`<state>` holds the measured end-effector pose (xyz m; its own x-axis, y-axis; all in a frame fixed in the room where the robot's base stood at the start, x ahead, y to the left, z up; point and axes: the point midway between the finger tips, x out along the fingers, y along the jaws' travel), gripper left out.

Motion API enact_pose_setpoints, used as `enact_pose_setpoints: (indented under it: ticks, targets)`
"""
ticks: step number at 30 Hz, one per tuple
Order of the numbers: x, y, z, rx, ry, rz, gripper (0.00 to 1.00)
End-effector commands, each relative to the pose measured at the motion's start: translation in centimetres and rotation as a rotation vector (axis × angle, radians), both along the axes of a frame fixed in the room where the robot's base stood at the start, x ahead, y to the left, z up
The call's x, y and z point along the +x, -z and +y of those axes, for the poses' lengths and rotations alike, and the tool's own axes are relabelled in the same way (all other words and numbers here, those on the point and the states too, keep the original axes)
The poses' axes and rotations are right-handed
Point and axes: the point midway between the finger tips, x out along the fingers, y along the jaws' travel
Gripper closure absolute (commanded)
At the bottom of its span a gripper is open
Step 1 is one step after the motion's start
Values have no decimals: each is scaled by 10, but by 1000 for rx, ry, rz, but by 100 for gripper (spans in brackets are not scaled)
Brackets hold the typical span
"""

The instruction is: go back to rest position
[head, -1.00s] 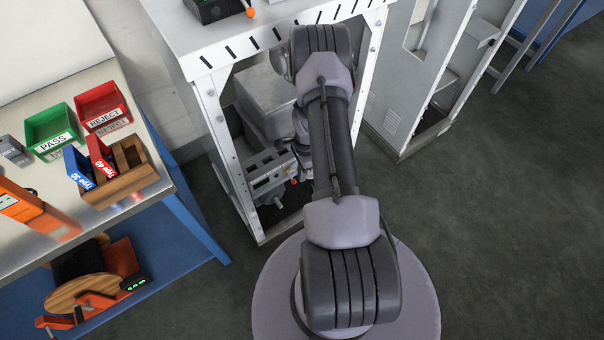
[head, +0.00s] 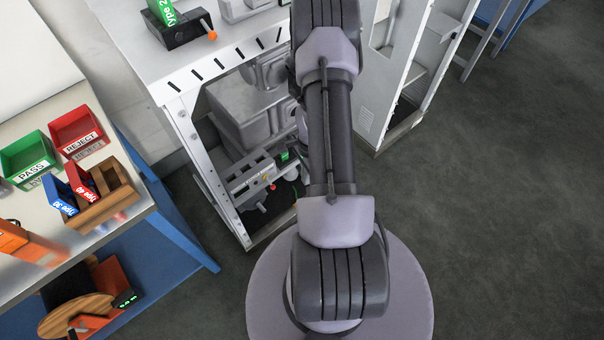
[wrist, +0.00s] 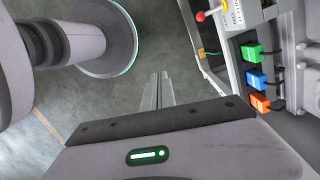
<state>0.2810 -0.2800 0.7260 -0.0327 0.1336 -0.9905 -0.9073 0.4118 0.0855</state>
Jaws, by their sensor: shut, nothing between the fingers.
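My gripper (wrist: 158,90) shows in the wrist view with its two fingers together and nothing between them. It points over bare grey floor, with my round base at the upper left of that view. In the head view my arm reaches up and away from the base, and my gripper is hidden behind the arm links.
A white frame (head: 213,192) with grey machinery stands close by the arm. Green (wrist: 251,51), blue (wrist: 256,79) and orange (wrist: 260,103) blocks sit at right. A bench holds a green PASS bin (head: 30,160) and red REJECT bin (head: 80,134). Floor at right is clear.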

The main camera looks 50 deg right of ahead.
Motion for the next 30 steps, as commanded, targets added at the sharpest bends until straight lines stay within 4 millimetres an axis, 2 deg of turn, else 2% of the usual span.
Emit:
enact_pose_setpoints:
  ticks: [11,14,17,18,19,22,23,24,25,27,30]
  targets:
    - [1,0,0,-1,-2,-1,100]
    - [18,-26,1,-21,-59,-26,100]
    - [59,-98,19,-67,-229,-94,100]
    - [75,-135,35,-90,-321,-129,100]
    - [85,-163,50,-106,-394,-158,100]
    - [103,-251,109,-161,-644,-255,100]
    - [103,-276,130,-178,-721,-287,100]
    - [99,-307,159,-201,-829,-331,100]
    - [92,-328,181,-218,-910,-365,100]
    - [69,-369,227,-255,-1089,-444,100]
    - [29,-404,277,-304,-1309,-545,100]
